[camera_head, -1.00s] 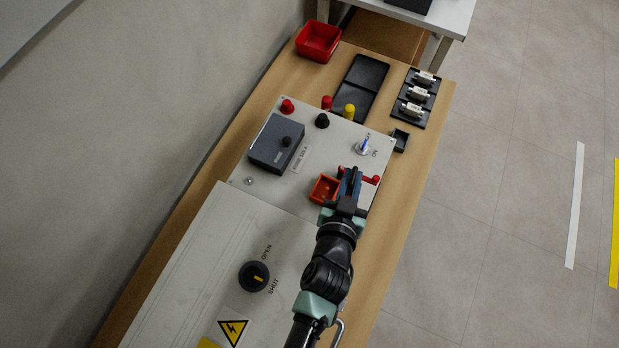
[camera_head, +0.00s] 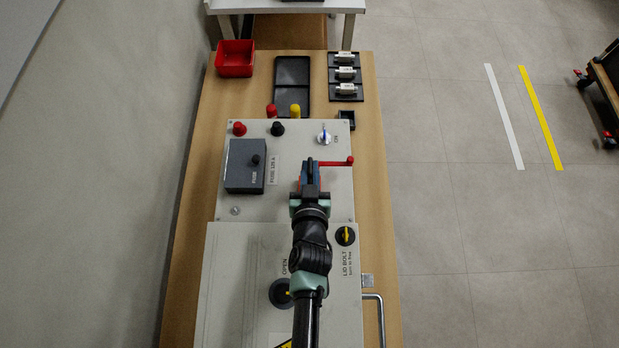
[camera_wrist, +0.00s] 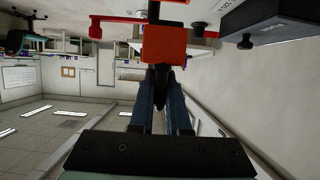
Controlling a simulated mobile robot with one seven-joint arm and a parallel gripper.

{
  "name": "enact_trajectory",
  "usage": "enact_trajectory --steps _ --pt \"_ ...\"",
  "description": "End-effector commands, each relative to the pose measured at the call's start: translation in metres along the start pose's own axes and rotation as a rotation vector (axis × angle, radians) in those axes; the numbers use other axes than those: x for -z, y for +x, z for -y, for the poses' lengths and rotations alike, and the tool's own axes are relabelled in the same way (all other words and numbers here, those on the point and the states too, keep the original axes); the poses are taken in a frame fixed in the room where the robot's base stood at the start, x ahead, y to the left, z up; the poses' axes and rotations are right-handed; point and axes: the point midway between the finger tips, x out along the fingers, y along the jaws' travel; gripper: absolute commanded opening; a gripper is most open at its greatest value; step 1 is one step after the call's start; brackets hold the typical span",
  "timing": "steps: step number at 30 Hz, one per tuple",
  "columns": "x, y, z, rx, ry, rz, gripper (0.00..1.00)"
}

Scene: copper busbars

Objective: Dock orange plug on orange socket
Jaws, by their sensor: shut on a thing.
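My gripper (camera_head: 311,166) is over the right part of the grey panel (camera_head: 268,207) in the head view. In the wrist view its two dark blue fingers (camera_wrist: 161,88) are shut on a dark grip, with the orange plug (camera_wrist: 165,45) at their far end. In the head view the fingers cover most of the plug and the orange socket area; only slivers of orange-red show beside them. I cannot tell plug from socket in those slivers, nor whether the two touch.
A red lever (camera_head: 338,162) sticks out just right of my fingers. A dark grey fuse box (camera_head: 245,166) stands to the left. Red, black and yellow knobs and a switch (camera_head: 324,138) lie beyond. A red bin (camera_head: 235,58) and black trays (camera_head: 291,86) are at the back.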

Motion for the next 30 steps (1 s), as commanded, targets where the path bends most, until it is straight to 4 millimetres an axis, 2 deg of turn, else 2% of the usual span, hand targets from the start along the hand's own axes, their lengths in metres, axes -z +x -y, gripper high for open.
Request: enact_trajectory --steps 4,7,17,30 --pt "-0.023 0.009 0.001 0.002 -0.002 0.001 0.00" --pt "-0.033 0.014 0.001 0.001 -0.002 -0.001 0.00" --pt "-0.034 0.014 -0.001 -0.002 0.000 -0.002 0.00" --pt "-0.046 0.019 0.000 -0.001 0.000 -0.001 0.00"
